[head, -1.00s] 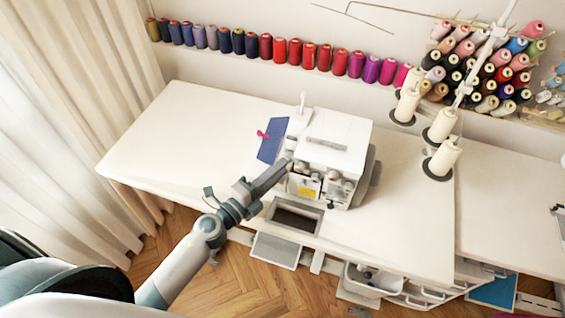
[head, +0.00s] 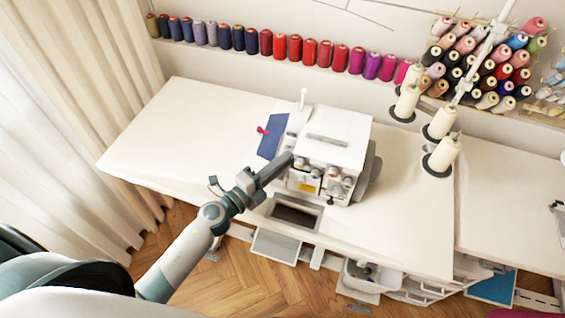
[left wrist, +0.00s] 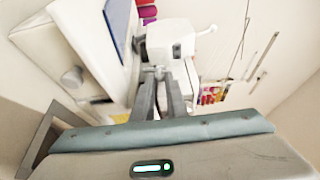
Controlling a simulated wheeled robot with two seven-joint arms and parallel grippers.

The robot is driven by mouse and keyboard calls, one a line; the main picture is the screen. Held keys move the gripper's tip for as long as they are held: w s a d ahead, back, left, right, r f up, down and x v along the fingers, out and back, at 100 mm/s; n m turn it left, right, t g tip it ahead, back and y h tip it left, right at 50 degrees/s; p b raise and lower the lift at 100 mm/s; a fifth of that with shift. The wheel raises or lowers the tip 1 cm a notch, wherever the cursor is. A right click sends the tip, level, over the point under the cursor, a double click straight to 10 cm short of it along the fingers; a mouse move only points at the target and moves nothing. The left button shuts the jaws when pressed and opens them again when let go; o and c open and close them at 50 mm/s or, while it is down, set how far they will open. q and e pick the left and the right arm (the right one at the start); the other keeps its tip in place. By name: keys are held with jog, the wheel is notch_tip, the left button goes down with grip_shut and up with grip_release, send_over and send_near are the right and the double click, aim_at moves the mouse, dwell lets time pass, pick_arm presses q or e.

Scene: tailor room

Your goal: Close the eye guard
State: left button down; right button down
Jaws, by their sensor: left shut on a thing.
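The white sewing machine (head: 335,150) stands on the table, and part of it shows in the left wrist view (left wrist: 170,38). My left gripper (head: 288,159) reaches its left front side. In the left wrist view the fingertips (left wrist: 158,76) are close together on a small grey part at the machine's head. That part is where the eye guard is held, but the fingers hide most of it and I cannot make out its outline or angle. My right gripper is not in view.
A blue cloth (head: 270,137) with a pink item (head: 262,131) lies left of the machine. White thread cones (head: 441,155) stand on the right. The table (head: 180,130) has an opening (head: 296,216) in front of the machine. The table's left part is clear.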

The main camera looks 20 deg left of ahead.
pick_arm(q)
jog(key=m+h, duration=0.1)
jog(key=a+g+h+b, duration=0.1)
jog(key=w+m+g+h+b, duration=0.1)
jog(key=shift+a+f+m, duration=0.25)
jog(key=shift+m, duration=0.05)
jog(key=shift+w+a+r+m+g+h+b, duration=0.1)
jog(key=shift+a+m+g+h+b, duration=0.05)
jog(key=shift+m+g+h+b, duration=0.3)
jog(key=shift+w+a+m+g+h+b, duration=0.15)
jog(key=shift+m+g+h+b, duration=0.1)
jog(key=shift+g+h+b, duration=0.3)
jog(key=shift+r, duration=0.1)
jog(key=c, duration=2)
grip_release()
jog(key=shift+c, duration=0.2)
